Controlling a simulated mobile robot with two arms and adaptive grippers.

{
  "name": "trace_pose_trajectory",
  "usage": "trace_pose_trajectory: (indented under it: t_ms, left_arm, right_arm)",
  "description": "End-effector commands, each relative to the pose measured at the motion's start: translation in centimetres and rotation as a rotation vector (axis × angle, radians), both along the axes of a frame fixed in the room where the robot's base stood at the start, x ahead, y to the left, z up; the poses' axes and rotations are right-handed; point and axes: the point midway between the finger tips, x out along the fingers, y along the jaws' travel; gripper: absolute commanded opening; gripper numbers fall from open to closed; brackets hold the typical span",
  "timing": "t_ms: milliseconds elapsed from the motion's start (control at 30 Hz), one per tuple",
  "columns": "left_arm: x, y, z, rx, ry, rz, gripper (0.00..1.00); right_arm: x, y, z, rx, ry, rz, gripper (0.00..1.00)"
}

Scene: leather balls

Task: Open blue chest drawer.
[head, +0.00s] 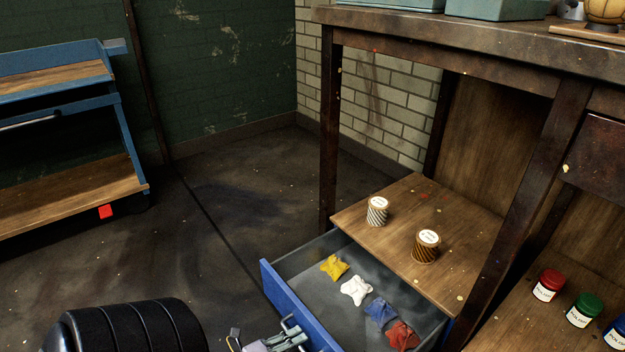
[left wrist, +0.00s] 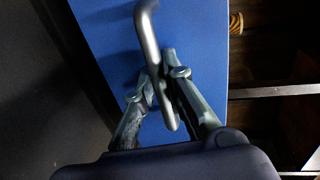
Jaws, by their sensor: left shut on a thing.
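The blue chest drawer (head: 288,302) is pulled out from under the wooden workbench, and its inside shows in the head view. My left gripper (head: 292,338) is at the drawer's front, at the bottom edge of the head view. In the left wrist view, its fingers (left wrist: 165,85) are shut on the grey metal drawer handle (left wrist: 148,35), against the blue drawer front (left wrist: 105,40). My right gripper is not in view.
Two thread spools, one white (head: 377,212) and one brown (head: 426,247), stand on the wooden shelf (head: 455,225) above the drawer. Red (head: 547,286) and green (head: 584,311) jars stand at right. A blue cart (head: 125,140) stands at left. The floor (head: 225,225) between is clear.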

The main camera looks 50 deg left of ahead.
Motion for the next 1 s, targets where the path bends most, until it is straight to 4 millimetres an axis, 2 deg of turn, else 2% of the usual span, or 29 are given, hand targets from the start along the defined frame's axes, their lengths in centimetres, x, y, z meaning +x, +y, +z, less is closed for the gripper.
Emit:
trace_pose_trajectory:
  t_ms: [100,233,700,733,1000]
  left_arm:
    - [-1.6,0.0,0.0,-0.002,0.003,0.000,0.00]
    - [-2.5,0.1,0.0,0.000,0.001,0.000,0.00]
    - [-2.9,0.2,-0.1,0.000,0.001,-0.001,0.00]
    - [-2.9,0.2,-0.1,0.000,0.001,-0.001,0.11]
    - [-2.9,0.2,-0.1,0.000,0.000,-0.001,0.29]
  right_arm:
    - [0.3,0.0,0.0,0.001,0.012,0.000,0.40]
    - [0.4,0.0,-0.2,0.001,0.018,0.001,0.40]
    - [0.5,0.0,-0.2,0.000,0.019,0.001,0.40]
    - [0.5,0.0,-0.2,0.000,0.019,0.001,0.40]
    - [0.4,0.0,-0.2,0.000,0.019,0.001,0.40]
